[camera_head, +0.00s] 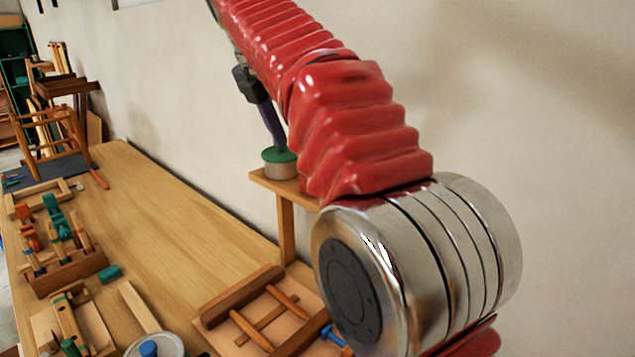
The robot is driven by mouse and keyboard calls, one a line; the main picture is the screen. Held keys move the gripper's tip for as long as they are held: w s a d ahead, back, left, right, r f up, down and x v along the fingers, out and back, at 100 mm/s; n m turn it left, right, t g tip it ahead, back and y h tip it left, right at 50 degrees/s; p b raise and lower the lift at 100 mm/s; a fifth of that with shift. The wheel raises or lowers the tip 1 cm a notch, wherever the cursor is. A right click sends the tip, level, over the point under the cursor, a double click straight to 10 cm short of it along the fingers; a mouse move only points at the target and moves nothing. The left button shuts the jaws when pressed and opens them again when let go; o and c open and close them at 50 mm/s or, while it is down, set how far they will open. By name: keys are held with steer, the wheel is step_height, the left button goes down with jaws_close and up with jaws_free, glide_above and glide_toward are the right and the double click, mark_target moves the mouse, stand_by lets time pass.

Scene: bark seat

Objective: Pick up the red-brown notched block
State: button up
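I cannot tell for sure which piece is the red-brown notched block. A red-brown wooden block or rack (68,272) sits at the left of the wooden bench, with teal and orange-handled tools at it. A red-brown rail (240,297) belongs to a wooden frame lying at the bottom middle, partly hidden by my arm. No notches show clearly on either. My red-sleeved arm crosses the view from the lower right to the top, and its far end leaves the picture.
A small shelf (263,182) holds a green-topped pot (280,162), with a dark-and-purple upright piece beside or in it. The bench (165,210) is bare along its middle. A teal block (109,273), a pale strip (138,305) and a round dish (170,347) lie nearer. Chairs (55,125) stand beyond.

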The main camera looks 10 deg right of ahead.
steer(key=shift+x, duration=2.95)
steer(key=shift+d, duration=0.1)
steer(key=shift+x, duration=2.55)
steer(key=shift+w+d+r, duration=0.1)
steer(key=shift+w+d, duration=0.05)
steer(key=shift+w, duration=0.05)
steer(key=shift+c, duration=0.5)
steer(key=c, duration=1.1)
